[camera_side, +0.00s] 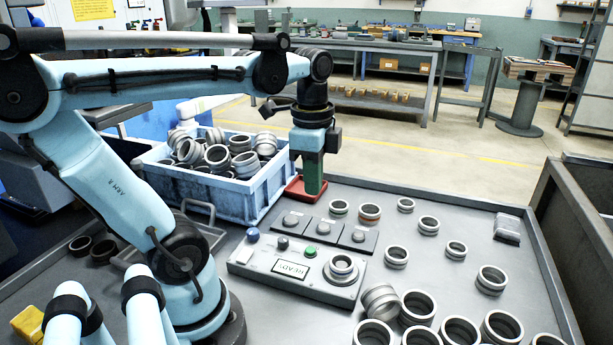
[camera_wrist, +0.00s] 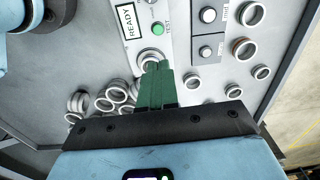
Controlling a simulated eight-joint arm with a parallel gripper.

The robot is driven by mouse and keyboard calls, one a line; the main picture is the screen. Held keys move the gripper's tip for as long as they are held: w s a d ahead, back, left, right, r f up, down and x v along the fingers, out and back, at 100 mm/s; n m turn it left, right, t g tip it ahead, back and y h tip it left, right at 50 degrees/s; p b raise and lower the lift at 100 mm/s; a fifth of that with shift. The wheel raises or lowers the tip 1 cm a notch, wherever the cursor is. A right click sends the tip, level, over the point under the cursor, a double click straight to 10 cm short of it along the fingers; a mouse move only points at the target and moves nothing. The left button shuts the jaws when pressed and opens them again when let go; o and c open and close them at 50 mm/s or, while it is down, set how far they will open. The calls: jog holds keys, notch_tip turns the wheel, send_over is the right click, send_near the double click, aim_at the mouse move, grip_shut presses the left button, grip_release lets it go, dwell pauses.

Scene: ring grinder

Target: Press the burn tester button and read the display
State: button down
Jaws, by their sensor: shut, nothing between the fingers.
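The burn tester (camera_side: 250,262) is a grey box on the table in the side view. Its display (camera_side: 291,269) reads READY, and it also reads READY in the wrist view (camera_wrist: 128,20). A green button (camera_side: 310,251) sits beside the display; in the wrist view the green button (camera_wrist: 158,28) is marked TEST. A metal ring (camera_side: 341,267) sits on the tester's right end. My gripper (camera_side: 313,191) points down behind the tester, by a red tray (camera_side: 295,189). Its green fingers (camera_wrist: 157,64) are shut and empty, and partly cover the ring in the wrist view.
A row of grey button modules (camera_side: 324,229) stands just behind the tester. A blue crate full of rings (camera_side: 235,195) is at the back left. Loose rings (camera_side: 418,306) are spread to the right and front. A small grey block (camera_side: 507,229) lies at the right.

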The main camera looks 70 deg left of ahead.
aim_at(310, 249)
jog(key=shift+s+a+r, duration=0.15)
dwell(0.3)
jog(key=shift+f, duration=7)
